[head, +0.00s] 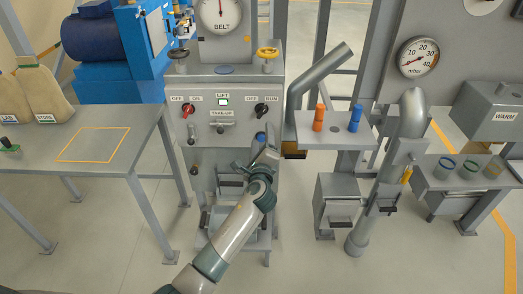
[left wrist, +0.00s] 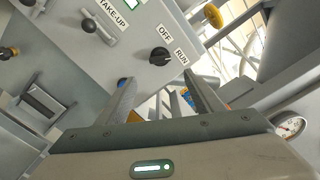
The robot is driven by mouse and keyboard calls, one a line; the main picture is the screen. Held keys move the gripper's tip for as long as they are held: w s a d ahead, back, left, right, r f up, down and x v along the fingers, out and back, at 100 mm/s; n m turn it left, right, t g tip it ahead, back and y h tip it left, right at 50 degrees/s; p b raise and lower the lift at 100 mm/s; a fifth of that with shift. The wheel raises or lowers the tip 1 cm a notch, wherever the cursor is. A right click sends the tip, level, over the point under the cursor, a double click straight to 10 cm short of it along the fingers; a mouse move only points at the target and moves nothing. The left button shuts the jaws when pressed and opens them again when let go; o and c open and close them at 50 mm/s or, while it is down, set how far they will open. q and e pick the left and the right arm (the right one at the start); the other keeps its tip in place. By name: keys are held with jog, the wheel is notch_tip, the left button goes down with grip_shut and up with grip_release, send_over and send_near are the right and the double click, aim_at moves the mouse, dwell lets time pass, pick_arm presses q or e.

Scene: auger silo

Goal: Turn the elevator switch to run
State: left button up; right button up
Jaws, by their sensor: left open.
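A black rotary switch (head: 262,110) sits at the right of the grey control panel (head: 238,128), below the labels OFF and RUN. In the left wrist view the black switch (left wrist: 160,56) shows close up; I cannot tell for sure which label its knob points at. My left gripper (head: 266,146) is in front of the panel, just below the switch. In the left wrist view its two fingers (left wrist: 160,84) are spread, empty, and apart from the switch, which appears beyond the gap between their tips. My right gripper is not in view.
A red OFF/ON switch (head: 188,111) and a TAKE-UP lever (head: 220,127) share the panel. A yellow handwheel (head: 267,54) stands above. A shelf (head: 335,131) with orange and blue pegs is close on the right. A grey table (head: 90,165) stands left.

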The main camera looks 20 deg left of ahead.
pick_arm(q)
jog(key=shift+b+v, duration=0.3)
jog(key=shift+v, duration=2.2)
jog(key=s+f+n+g+h, duration=0.15)
jog(key=s+f, duration=0.25)
jog(key=f, duration=0.7)
jog(key=s+f+n+g+h, duration=0.1)
jog(key=s+f+g, duration=0.2)
jog(key=f, duration=0.9)
jog(key=s+f+n+g+h, duration=0.15)
jog(key=s+f, duration=0.25)
jog(key=f, duration=0.7)
jog(key=s+f+n+g, duration=0.3)
jog(key=s+f, duration=0.7)
jog(key=f, duration=0.3)
jog(key=s+a+f+n+g, duration=0.1)
jog(key=s+f+n+g, duration=0.15)
jog(key=s+f, duration=0.65)
jog(key=s+a+f+n+g, duration=0.25)
jog(key=s+f, duration=0.25)
jog(key=s, duration=0.8)
jog(key=s+f+n+g, duration=0.1)
jog(key=s+f+n, duration=0.1)
jog(key=s, duration=0.9)
jog(key=s+a+f+n+g+h, duration=0.1)
jog(key=s+f+n, duration=0.2)
jog(key=s, duration=0.8)
jog(key=shift+s+a+n, duration=0.25)
jog(key=shift+s+n, duration=0.15)
jog(key=shift+n, duration=0.4)
